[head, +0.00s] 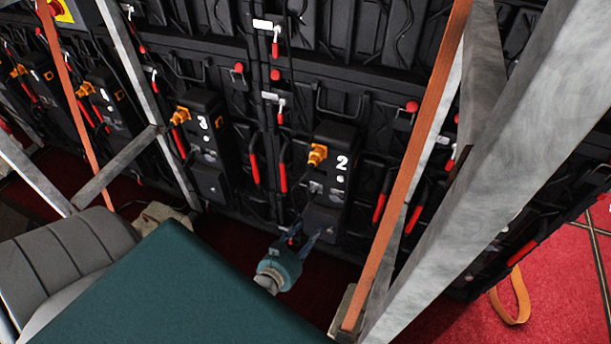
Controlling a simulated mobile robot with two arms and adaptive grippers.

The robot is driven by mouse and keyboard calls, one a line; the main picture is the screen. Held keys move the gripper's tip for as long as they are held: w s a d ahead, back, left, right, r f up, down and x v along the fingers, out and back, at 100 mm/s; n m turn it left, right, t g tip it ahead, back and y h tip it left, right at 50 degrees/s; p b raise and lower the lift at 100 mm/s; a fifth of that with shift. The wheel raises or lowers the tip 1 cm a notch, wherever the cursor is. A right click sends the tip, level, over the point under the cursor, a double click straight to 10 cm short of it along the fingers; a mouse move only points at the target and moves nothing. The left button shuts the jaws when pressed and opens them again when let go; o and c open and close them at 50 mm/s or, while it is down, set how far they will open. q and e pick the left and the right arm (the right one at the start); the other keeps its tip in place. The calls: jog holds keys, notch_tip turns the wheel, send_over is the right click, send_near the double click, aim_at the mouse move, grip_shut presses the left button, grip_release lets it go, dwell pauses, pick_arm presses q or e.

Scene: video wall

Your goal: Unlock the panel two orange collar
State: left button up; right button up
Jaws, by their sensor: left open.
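Panel two is a black unit marked with a white 2 (331,180) on the back of the video wall. Its orange collar (318,154) sits at the upper left of the unit, left of the number. A silver socket shows below the collar. My left gripper (306,234) is low in front of the unit's bottom part, fingers apart and empty. It is below the collar and apart from it in the picture. Whether the fingertips touch the unit is hard to tell. My right gripper is not in view.
Panel three (204,150) stands to the left with its own orange collar (180,115). A grey metal beam (500,170) and an orange strap (415,165) cross the right side. Another metal post (135,70) stands at left. Red carpet (550,250) lies below.

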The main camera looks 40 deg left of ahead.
pick_arm(q)
jog(key=s+d+f+g+h+p, duration=0.1)
jog(key=s+d+f+g, duration=0.2)
jog(key=s+f, duration=0.3)
jog(key=shift+s+d+f+p, duration=0.3)
jog(key=shift+d+f+p, duration=0.1)
jog(key=shift+f, duration=1.5)
jog(key=s+f+g, duration=0.3)
jog(key=s+f, duration=0.3)
jog(key=s, duration=0.4)
jog(key=s+d+f+g, duration=0.1)
jog(key=s+f+g, duration=0.2)
jog(key=s+f, duration=0.4)
jog(key=s+d+f+m+g, duration=0.1)
jog(key=s+f+g, duration=0.2)
jog(key=s, duration=1.1)
notch_tip(320, 180, down, 4)
jog(key=shift+s+d+r+g, duration=0.15)
jog(key=shift+s+r+g, duration=0.1)
jog(key=shift+g, duration=0.15)
